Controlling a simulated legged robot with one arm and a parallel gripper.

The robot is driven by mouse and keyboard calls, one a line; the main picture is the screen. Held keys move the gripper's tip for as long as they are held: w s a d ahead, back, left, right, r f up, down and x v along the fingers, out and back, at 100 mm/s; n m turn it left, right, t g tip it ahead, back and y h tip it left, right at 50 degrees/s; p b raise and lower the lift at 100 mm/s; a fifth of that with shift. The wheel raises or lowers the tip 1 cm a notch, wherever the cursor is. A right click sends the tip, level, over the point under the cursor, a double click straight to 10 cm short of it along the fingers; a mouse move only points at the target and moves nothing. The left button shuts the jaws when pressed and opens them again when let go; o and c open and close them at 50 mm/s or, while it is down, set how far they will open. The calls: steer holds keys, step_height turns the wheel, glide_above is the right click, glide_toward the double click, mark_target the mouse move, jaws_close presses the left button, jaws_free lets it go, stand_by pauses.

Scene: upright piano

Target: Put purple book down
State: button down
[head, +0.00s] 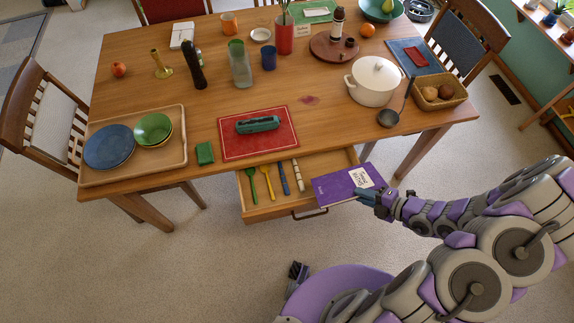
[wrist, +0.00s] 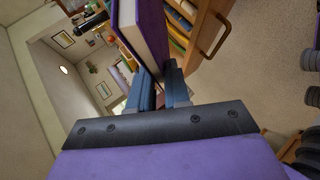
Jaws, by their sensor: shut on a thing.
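The purple book (head: 341,186) has a pale label on its cover and is held out flat at the right end of the open drawer (head: 276,211). My gripper (head: 369,197) is shut on the book's right edge. In the wrist view the book (wrist: 153,33) stands between the two blue fingers of my gripper (wrist: 160,88), with its page edges showing. In the head view the book overlaps the drawer's right part. I cannot tell whether it touches the drawer.
The drawer holds several utensils with coloured handles (head: 268,182). The wooden table (head: 328,128) above carries a red mat (head: 236,144), a tray with plates (head: 183,158), a white pot (head: 374,82), a ladle (head: 388,118) and a bread basket (head: 459,93). Bare tabletop lies right of the red mat.

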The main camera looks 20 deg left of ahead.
mark_target(344, 178)
steer(key=shift+n+g, duration=0.3)
steer(key=shift+g, duration=0.2)
steer(key=w+a+f, duration=0.3)
steer(key=w+a+f+b, duration=0.1)
steer(key=w+a+f, duration=0.1)
steer(key=a+f, duration=0.1)
steer(key=shift+w+a+f+b, duration=0.2)
steer(key=shift+w+b, duration=0.1)
steer(key=shift+w, duration=0.1)
steer(key=shift+w+a+f, duration=0.3)
steer(key=shift+w+f, duration=0.05)
steer(key=shift+w, duration=0.35)
steer(key=shift+w+a+f+b, duration=0.25)
steer(key=shift+w+a+f, duration=0.15)
steer(key=shift+w+f, duration=0.2)
steer(key=shift+w+a+f+b, duration=0.2)
steer(key=shift+w+a+f, duration=0.2)
steer(key=shift+w+f, duration=0.15)
steer(key=shift+r, duration=0.1)
steer(key=c, duration=1.1)
jaws_free()
